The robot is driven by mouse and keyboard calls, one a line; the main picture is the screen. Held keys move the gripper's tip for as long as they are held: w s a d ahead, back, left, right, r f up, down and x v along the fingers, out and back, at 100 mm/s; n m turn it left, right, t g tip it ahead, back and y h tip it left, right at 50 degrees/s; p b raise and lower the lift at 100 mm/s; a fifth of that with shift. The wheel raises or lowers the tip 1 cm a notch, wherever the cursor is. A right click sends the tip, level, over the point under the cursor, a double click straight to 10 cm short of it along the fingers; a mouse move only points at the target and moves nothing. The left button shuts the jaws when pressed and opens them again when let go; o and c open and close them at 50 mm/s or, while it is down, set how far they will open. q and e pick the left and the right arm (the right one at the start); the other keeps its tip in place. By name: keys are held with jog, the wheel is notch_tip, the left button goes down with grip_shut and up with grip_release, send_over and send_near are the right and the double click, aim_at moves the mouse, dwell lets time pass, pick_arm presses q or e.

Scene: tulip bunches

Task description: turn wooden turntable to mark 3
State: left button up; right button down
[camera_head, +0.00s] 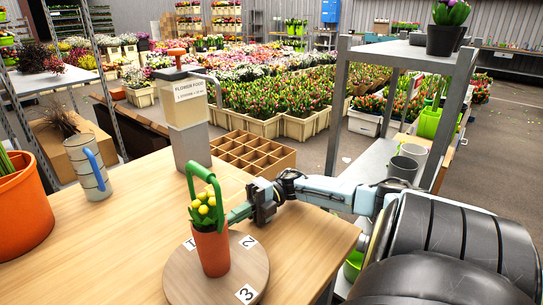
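The round wooden turntable (184,278) lies on the wooden table at the bottom centre. White mark labels show on it: mark 2 (248,241) at the far right, mark 3 (246,294) at the near right, and a partly hidden one (190,243) at the far left, behind the pot. An orange pot (212,252) with yellow flowers and a green arched handle (191,170) stands upright on the turntable. My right gripper (238,214) comes in from the right, its fingertips close to the pot's right side. I cannot tell whether it touches the pot or is open. My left gripper is not in view.
On the table (110,250), a grey mug (86,168) with a blue handle and a large orange planter (25,212) stand left. The tabletop left of the turntable is clear. A metal shelf (420,55) rises at right.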

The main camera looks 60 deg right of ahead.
jog(key=shift+w, duration=0.2)
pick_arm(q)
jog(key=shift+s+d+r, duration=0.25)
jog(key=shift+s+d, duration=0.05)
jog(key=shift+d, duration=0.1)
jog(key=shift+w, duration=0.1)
pick_arm(e)
jog(key=shift+d, duration=0.5)
jog(key=v, duration=0.5)
jog(key=shift+b, duration=0.4)
jog(key=b+v, duration=0.2)
jog(key=v, duration=0.4)
jog(key=shift+d, duration=0.15)
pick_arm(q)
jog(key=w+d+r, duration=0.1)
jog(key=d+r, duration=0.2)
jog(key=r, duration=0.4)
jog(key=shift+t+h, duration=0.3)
pick_arm(e)
jog(key=shift+s+d+r, duration=0.1)
jog(key=shift+s+d, duration=0.25)
jog(key=shift+d, duration=0.1)
